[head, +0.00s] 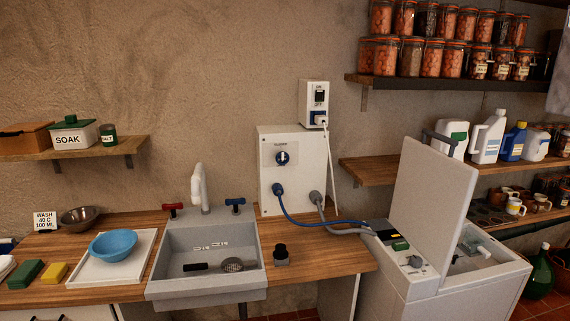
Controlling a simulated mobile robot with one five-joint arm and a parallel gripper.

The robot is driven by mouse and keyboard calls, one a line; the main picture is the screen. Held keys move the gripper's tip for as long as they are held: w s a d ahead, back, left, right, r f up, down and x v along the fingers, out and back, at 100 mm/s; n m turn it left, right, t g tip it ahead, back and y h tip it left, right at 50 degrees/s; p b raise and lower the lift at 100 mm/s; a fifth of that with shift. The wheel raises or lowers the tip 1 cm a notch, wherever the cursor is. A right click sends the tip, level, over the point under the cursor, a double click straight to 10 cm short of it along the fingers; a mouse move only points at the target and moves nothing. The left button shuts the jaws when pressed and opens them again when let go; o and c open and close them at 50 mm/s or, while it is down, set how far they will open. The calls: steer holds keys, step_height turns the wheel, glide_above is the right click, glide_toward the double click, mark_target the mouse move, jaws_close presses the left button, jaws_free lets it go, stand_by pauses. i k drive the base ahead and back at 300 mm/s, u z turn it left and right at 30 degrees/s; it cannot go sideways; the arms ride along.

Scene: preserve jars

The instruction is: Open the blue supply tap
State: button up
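A white supply panel (298,185) stands against the wall behind the counter, right of the sink. A blue hose (310,224) leaves a blue fitting (278,189) below the knob and runs right to the white machine. I cannot tell from the view whether the knob or tap is open. My gripper is not in view.
The grey sink (208,290) holds a dark-handled strainer. A black object (282,254) stands on the wooden counter before the panel. A grey hose (345,231) also runs to the white machine (420,285), whose lid is up. A white socket box (314,103) sits above the panel.

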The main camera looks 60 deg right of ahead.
mark_target(283, 158)
steer(key=k, duration=1)
steer(key=z, duration=0.35)
steer(key=i, duration=0.45)
steer(key=u, duration=0.05)
